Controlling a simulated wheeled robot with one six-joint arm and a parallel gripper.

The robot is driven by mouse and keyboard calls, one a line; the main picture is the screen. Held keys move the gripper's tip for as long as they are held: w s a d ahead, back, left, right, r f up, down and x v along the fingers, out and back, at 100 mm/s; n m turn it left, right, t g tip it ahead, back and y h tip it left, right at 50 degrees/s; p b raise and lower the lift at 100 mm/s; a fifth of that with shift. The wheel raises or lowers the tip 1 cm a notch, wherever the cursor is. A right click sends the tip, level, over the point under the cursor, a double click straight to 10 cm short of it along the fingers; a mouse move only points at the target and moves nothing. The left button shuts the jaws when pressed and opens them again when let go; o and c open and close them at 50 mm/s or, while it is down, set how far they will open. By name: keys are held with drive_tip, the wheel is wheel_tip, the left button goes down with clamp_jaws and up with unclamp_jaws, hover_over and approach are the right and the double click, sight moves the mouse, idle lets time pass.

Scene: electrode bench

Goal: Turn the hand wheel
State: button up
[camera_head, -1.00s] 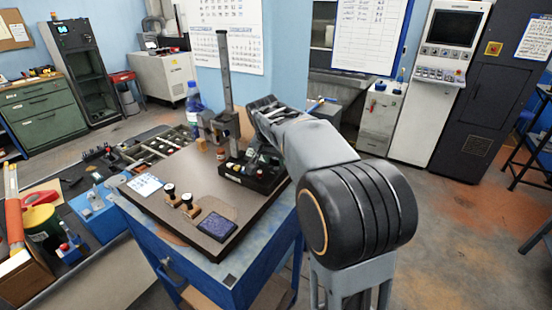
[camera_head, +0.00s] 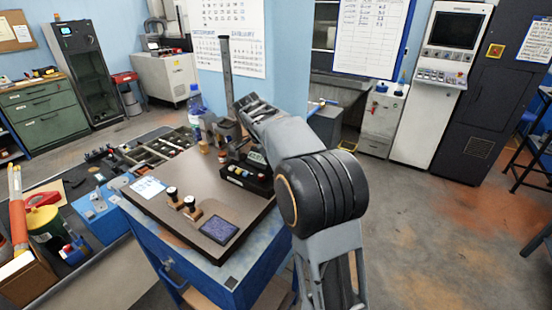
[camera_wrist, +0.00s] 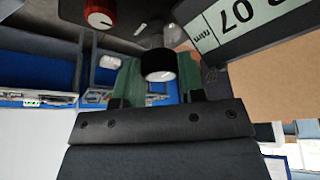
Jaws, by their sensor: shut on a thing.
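In the wrist view, a black cylindrical knob with a pale end face (camera_wrist: 158,64), apparently the hand wheel's handle, sits between the green fingers of my gripper (camera_wrist: 158,82). My gripper is shut on it. The rest of the wheel is mostly hidden; a greyish round part shows just above the knob. In the head view, my gripper is at the upright stand (camera_head: 227,85) on the bench, above its black base with coloured buttons (camera_head: 247,179). The fingertips and wheel are hidden there behind my arm.
The wrist view shows a red knob (camera_wrist: 100,18) and a display panel with upside-down digits and "mm" (camera_wrist: 240,20). A bottle (camera_head: 194,103) stands behind.

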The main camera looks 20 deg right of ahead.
drive_tip(key=shift+w+m+g+y+p, duration=0.1)
drive_tip(key=shift+m+g+y+p, duration=0.3)
drive_tip(key=shift+m, duration=1.1)
drive_tip(key=o, duration=0.9)
drive_tip(key=shift+r, duration=0.1)
